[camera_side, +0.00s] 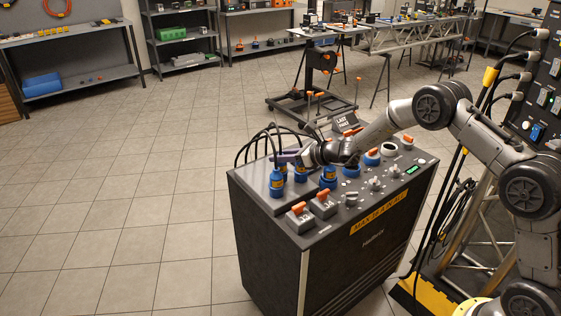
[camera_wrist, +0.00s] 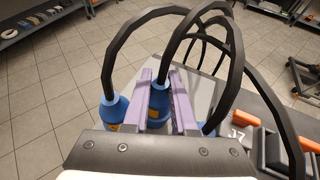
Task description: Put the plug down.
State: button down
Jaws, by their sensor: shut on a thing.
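My gripper (camera_side: 284,158) reaches in from the right over the top of the dark console (camera_side: 290,232). In the wrist view its purple fingers (camera_wrist: 166,106) are closed on the sides of a blue plug (camera_wrist: 159,98). A black cable arches up from this plug. Another blue plug (camera_wrist: 113,109) stands close on the left in the wrist view, and part of one more (camera_wrist: 207,128) shows on the right. In the side view, blue plugs (camera_side: 277,184) stand close together below the fingers. I cannot tell whether the held plug's lower end touches the panel.
Several black cables (camera_wrist: 112,55) loop around the gripper. Orange-handled switches (camera_side: 298,209) and blue-ringed sockets (camera_side: 373,158) occupy the console top. A cable-hung panel (camera_side: 540,85) stands at right. Open tiled floor lies left of the console.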

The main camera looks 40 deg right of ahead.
jog(key=s+r, duration=1.2)
jog(key=s, duration=0.2)
jog(key=w+d+r+m+h, duration=0.1)
jog(key=w+d+m+h, duration=0.15)
jog(key=d, duration=0.35)
jog(key=w+d+r+m+t+h, duration=0.1)
jog(key=w+d, duration=0.3)
jog(key=d, duration=0.2)
jog(key=w+d+r+m+h, duration=0.1)
jog(key=w+d+m+h, duration=0.15)
jog(key=d, duration=0.35)
jog(key=s+d+f+m+g+h, duration=0.1)
jog(key=d+f+m+h, duration=0.15)
jog(key=d, duration=0.85)
jog(key=s+d+f+m+h, duration=0.15)
jog(key=d+f, duration=0.25)
jog(key=d, duration=0.6)
jog(key=shift+n, duration=0.4)
jog(key=shift+w+d+f, duration=1.3)
jog(key=shift+w+f, duration=0.75)
jog(key=shift+w, duration=0.05)
jog(key=shift+w+d+f, duration=1.25)
jog(key=shift+w+f, duration=0.8)
jog(key=shift+w+d+f, duration=1.3)
jog(key=shift+w+f, duration=0.75)
jog(key=shift+w, duration=0.05)
